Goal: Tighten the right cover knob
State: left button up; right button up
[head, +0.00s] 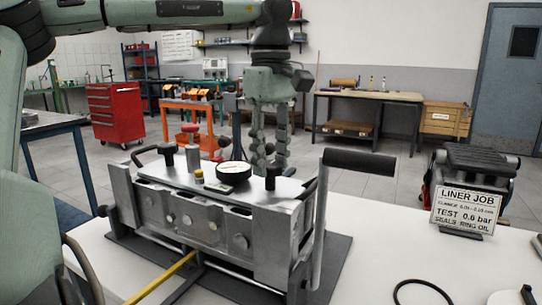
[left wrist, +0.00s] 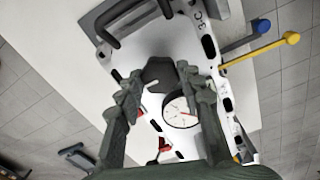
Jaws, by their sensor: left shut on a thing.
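The fingers partly hide the knob. A round dial gauge (head: 233,172) is just left of the gripper; it also shows in the left wrist view (left wrist: 181,112). My right gripper is out of view.
A lever with a black grip (head: 358,161) rises at the block's right end. A yellow-ended rod (head: 160,277) sticks out in front. A sign (head: 464,210) reads TEST 0.0 bar.

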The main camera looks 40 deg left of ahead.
aim_at(270, 164)
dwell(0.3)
pick_arm(q)
jog(key=o, duration=1.2)
jog(key=shift+c, duration=0.2)
notch_tip(270, 164, up, 12)
jog(key=shift+s, duration=0.1)
